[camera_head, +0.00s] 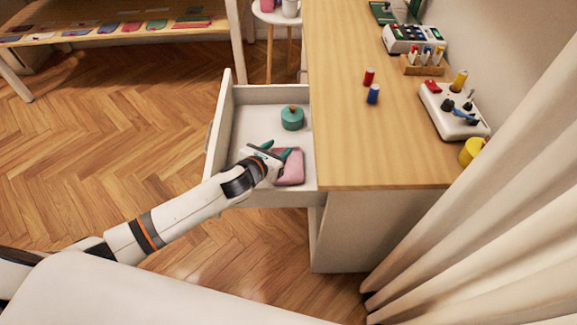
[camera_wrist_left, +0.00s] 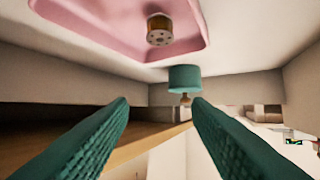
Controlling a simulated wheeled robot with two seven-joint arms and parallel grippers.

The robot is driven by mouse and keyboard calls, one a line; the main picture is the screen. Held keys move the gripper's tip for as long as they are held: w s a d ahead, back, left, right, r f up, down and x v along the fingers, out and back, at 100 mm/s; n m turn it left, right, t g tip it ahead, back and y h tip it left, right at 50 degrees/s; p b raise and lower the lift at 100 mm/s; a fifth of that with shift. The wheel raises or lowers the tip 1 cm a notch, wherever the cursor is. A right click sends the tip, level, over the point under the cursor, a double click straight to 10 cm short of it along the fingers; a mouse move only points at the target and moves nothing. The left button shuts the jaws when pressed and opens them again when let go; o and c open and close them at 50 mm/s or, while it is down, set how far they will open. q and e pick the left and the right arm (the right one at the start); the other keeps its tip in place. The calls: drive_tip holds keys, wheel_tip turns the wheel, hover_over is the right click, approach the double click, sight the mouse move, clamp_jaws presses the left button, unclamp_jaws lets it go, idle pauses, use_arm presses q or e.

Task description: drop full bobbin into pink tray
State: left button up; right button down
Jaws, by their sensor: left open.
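The pink tray (camera_head: 291,172) lies on the floor of the pulled-out white drawer, near its front right corner in the head view. It fills the top of the upside-down left wrist view (camera_wrist_left: 85,24). The full bobbin (camera_wrist_left: 159,30), brown-gold with a holed end face, appears to stand upright inside the tray. The bobbin cannot be made out in the head view. My left gripper (camera_head: 276,149) is over the tray with its teal fingers apart. My right gripper is not in view.
A teal lidded pot (camera_head: 292,119) stands in the drawer (camera_head: 252,110) behind the tray. The drawer walls surround my gripper. The wooden tabletop (camera_head: 350,145) is to the right, with a red spool (camera_head: 369,77), a blue spool (camera_head: 373,94) and a white bobbin winder (camera_head: 452,112).

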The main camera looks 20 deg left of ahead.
use_arm(q)
drive_tip(key=v, duration=1.2)
drive_tip(key=shift+p, duration=0.45)
